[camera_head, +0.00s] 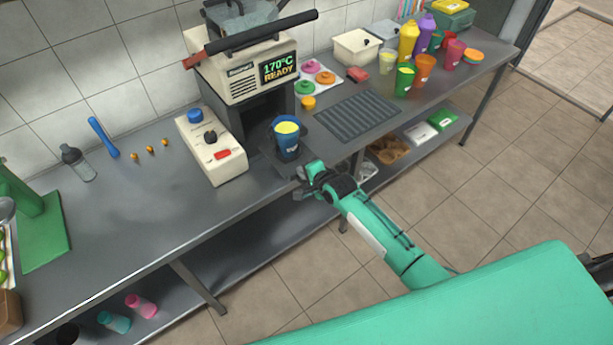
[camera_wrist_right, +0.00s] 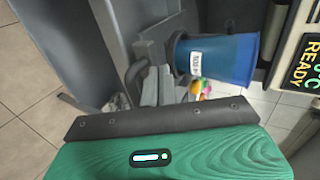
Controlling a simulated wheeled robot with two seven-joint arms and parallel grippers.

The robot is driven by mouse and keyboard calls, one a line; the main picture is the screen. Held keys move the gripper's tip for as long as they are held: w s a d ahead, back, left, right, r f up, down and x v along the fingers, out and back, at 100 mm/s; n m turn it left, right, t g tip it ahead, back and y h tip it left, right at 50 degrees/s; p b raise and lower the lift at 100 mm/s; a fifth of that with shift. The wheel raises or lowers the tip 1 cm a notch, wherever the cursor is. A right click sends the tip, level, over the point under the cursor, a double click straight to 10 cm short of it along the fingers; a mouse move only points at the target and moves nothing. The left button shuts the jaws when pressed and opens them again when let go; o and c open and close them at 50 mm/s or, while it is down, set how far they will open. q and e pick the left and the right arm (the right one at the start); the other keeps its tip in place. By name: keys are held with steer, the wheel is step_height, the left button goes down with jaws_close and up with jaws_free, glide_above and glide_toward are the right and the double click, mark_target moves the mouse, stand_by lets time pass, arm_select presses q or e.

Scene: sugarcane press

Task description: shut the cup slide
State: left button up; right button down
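The cup slide (camera_head: 270,153) is a dark tray that sticks out from the front of the cream press (camera_head: 240,85). A blue cup (camera_head: 287,147) with yellow contents stands on it. The cup (camera_wrist_right: 230,58) lies sideways in the right wrist view, with the slide (camera_wrist_right: 152,52) beside it. My right gripper (camera_head: 303,185) is at the front end of the slide, low beside the cup. In the right wrist view its grey fingers (camera_wrist_right: 158,88) are close to a dark curved handle (camera_wrist_right: 134,74); I cannot tell whether they grip it. My left gripper is out of view.
The press display reads 170°C READY. A cream control box (camera_head: 212,148) stands left of the slide. A ribbed drain mat (camera_head: 357,117) lies to the right, with several coloured cups and bottles beyond. The floor before the counter is clear.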

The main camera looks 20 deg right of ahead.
mark_target(273, 147)
steer(key=w+a+b, duration=0.2)
steer(key=w+b, duration=0.1)
steer(key=w, duration=0.2)
steer(key=w+a+b, duration=0.2)
steer(key=w+b, duration=0.1)
steer(key=w, duration=0.3)
steer(key=w+a+b, duration=0.2)
steer(key=w+b, duration=0.1)
steer(key=w, duration=0.2)
steer(key=shift+w+f, duration=0.2)
steer(key=shift+w, duration=0.1)
steer(key=shift+w+a+r+b, duration=0.1)
steer(key=shift+w+a+b, duration=0.1)
steer(key=shift+w, duration=0.2)
steer(key=shift+w+a+r+b, duration=0.1)
steer(key=shift+w+b, duration=0.05)
steer(key=shift+w, duration=0.2)
